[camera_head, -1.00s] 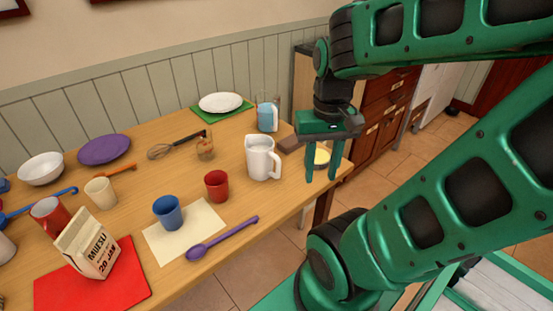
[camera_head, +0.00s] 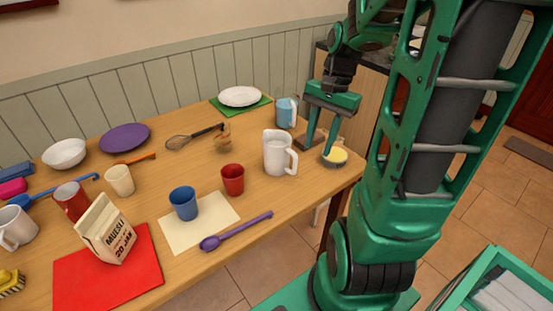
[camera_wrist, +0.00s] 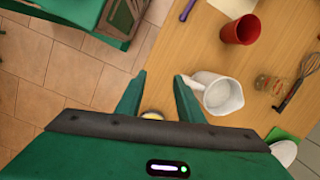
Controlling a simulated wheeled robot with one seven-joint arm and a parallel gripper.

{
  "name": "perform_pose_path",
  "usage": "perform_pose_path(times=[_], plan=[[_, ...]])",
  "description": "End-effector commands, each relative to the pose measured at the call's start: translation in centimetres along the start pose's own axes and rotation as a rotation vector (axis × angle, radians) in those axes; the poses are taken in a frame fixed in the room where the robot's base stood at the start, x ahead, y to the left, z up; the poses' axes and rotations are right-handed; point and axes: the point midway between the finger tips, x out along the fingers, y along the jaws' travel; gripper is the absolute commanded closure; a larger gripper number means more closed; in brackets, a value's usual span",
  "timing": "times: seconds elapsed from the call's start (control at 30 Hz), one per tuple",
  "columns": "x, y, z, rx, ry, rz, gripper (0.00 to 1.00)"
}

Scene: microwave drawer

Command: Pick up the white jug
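The white jug (camera_head: 277,153) stands upright near the right end of the wooden table, its handle on the right side in the head view. In the wrist view the jug (camera_wrist: 220,93) lies just right of the fingers, its handle side toward them. My gripper (camera_head: 319,146) is open and empty, with its fingers pointing down to the right of the jug, apart from it in the head view. In the wrist view my gripper (camera_wrist: 160,80) shows its two fingers spread, the right one close to the jug's handle; whether they touch I cannot tell.
A yellow-topped bowl (camera_head: 335,156) sits by the table's right corner, close to my fingers. A blue-filled glass jug (camera_head: 286,111) stands behind. A red cup (camera_head: 232,179) is left of the white jug, with a blue cup (camera_head: 184,203) and purple spoon (camera_head: 236,231) nearer the front.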

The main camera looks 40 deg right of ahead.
Motion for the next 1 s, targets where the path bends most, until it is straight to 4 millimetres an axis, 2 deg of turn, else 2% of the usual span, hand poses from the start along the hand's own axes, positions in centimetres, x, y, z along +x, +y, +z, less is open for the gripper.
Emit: perform_pose_path(times=[0.03,0.1,0.37,0.53,0.8,1.0], plan=[[0.5,-0.8,-1.2,0.072,-0.03,-0.01,0.66],[1.1,-2.0,-2.4,0.166,-0.07,-0.027,0.66],[2.3,-4.4,-5.3,0.391,-0.179,-0.069,0.66],[3.4,-4.9,-5.5,0.43,-0.202,-0.075,0.66],[7.1,-5.3,-4.8,0.43,-0.201,-0.074,0.66],[8.3,-5.4,-4.7,0.429,-0.199,-0.074,0.66]])
